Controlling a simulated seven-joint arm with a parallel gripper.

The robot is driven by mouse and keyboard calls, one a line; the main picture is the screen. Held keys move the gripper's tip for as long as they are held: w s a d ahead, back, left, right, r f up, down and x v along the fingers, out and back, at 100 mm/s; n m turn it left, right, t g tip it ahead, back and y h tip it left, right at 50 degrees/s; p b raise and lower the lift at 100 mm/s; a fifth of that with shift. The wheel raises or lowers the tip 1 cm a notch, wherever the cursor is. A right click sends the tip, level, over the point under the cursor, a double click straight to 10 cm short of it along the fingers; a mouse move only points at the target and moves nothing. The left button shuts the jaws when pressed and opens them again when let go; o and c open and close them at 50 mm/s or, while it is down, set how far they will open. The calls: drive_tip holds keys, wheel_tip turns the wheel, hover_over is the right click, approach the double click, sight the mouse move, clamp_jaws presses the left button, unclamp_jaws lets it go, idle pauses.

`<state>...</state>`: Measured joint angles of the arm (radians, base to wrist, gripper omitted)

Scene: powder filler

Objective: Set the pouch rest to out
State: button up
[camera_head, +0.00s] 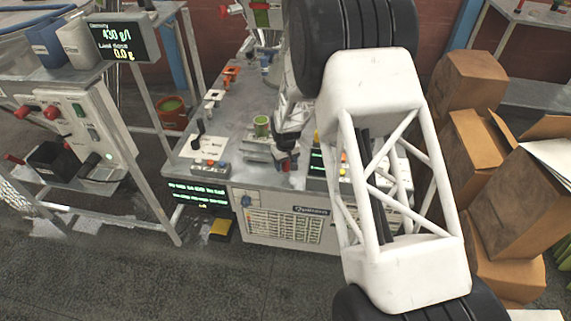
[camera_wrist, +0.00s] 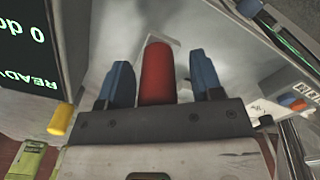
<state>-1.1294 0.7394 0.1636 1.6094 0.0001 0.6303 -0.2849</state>
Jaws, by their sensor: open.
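My gripper (camera_head: 286,158) is at the middle of the machine's work surface, seen small and partly hidden in the head view. In the wrist view its two blue fingers (camera_wrist: 160,72) are open, one on each side of a red cylindrical handle (camera_wrist: 156,78). The handle lies between the fingers, with a gap visible on both sides. A grey metal stand (camera_head: 258,146) with a green cup-like item (camera_head: 262,125) is just left of the gripper. I cannot tell for sure which part is the pouch rest, or whether the red handle belongs to it.
A display panel (camera_wrist: 28,45) and a yellow knob (camera_wrist: 61,119) are close on the left in the wrist view. A black lever (camera_head: 200,130) stands on a white plate at the left of the machine table (camera_head: 225,135). Cardboard boxes (camera_head: 480,140) are stacked at right.

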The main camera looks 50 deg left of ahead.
drive_tip(key=shift+r, duration=3.7)
